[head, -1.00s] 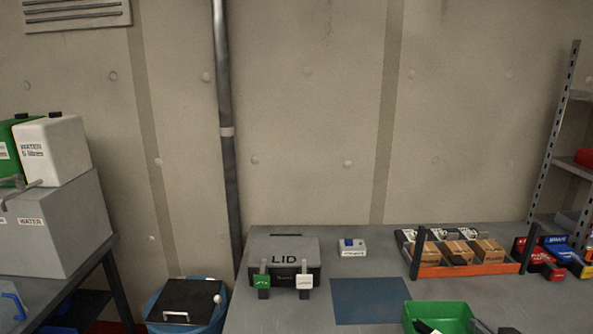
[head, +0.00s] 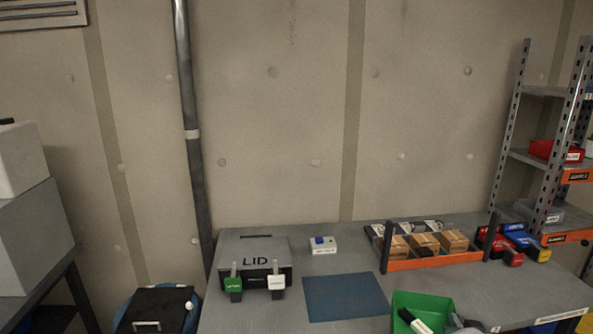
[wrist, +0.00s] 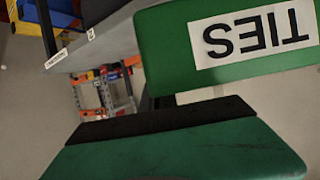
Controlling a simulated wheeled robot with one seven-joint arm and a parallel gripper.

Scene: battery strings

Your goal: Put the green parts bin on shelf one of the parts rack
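The green parts bin (head: 402,303) is at the bottom of the head view, in front of the bench's middle. A black-and-white marker and grey shapes show in it. In the wrist view its green wall (wrist: 165,40) is very close, with a white "TIES" label upside down. My gripper (wrist: 175,125) shows there as a worn green part with a black strip against that wall; it appears shut on the bin, with the far finger hidden. The parts rack (head: 512,130) stands at the right, partly cut off, with orange shelf plates too small to read surely.
The rack holds a red bin (head: 542,149) on a middle shelf and a grey bin (head: 530,210) lower down. Blue and red bins (head: 525,240) and an orange-edged tray (head: 435,261) stand on the bench (head: 330,270). A lidded box (head: 255,255) stands at its left.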

